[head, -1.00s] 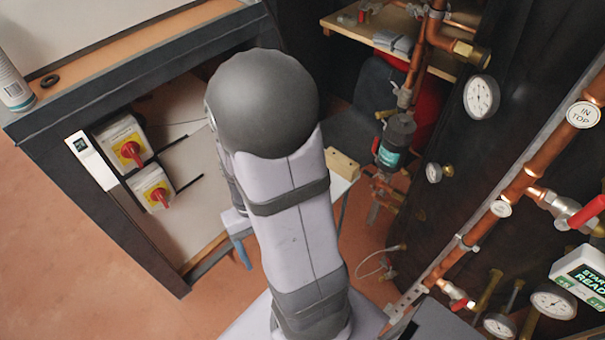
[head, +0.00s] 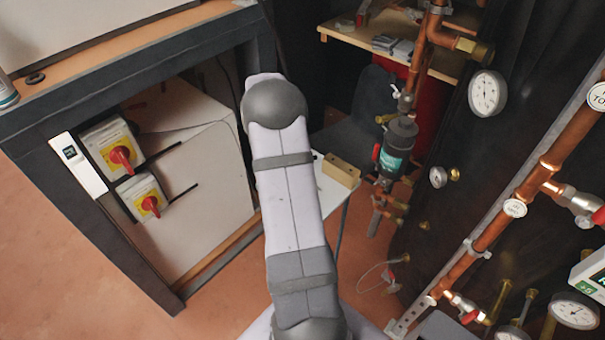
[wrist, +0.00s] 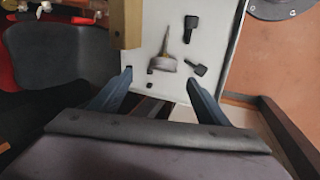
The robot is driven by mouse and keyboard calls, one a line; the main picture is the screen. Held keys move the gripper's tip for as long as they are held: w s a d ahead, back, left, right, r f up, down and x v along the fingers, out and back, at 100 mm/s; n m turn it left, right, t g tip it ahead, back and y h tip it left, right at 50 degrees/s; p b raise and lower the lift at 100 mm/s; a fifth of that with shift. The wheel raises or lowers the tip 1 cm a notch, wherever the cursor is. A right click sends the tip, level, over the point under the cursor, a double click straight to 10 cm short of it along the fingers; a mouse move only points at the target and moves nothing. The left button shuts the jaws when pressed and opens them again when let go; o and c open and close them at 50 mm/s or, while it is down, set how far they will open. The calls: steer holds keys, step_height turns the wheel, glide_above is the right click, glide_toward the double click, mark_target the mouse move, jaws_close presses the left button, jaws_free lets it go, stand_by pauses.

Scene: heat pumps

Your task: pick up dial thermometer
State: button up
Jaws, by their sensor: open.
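In the wrist view, a small metallic piece with a round body and a thin stem (wrist: 163,63) lies on a white surface (wrist: 222,45); it looks like the dial thermometer, but its face cannot be made out. My gripper (wrist: 159,77) is open, its two blue fingers apart in the picture, with nothing held between them. The metallic piece appears just beyond the fingertips, between them in the picture. In the head view my arm hides the gripper and this piece.
A wooden block (wrist: 127,24) stands at the left of the white surface; it also shows in the head view (head: 341,169). Black pieces (wrist: 191,26) lie nearby. A dark chair (wrist: 60,55) is at left. Copper pipes (head: 500,215) with gauges run along the right.

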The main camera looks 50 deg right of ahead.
steer(key=shift+a+p+x, duration=0.15)
steer(key=shift+p+x, duration=0.5)
steer(key=shift+x, duration=1.2)
steer(key=shift+a+p+x, duration=0.1)
steer(key=shift+p+x, duration=0.55)
steer(key=shift+x, duration=1.2)
steer(key=shift+w, duration=0.2)
steer(key=shift+c, duration=0.2)
steer(key=c, duration=1.2)
step_height(320, 180, up, 10)
steer(key=b, duration=0.2)
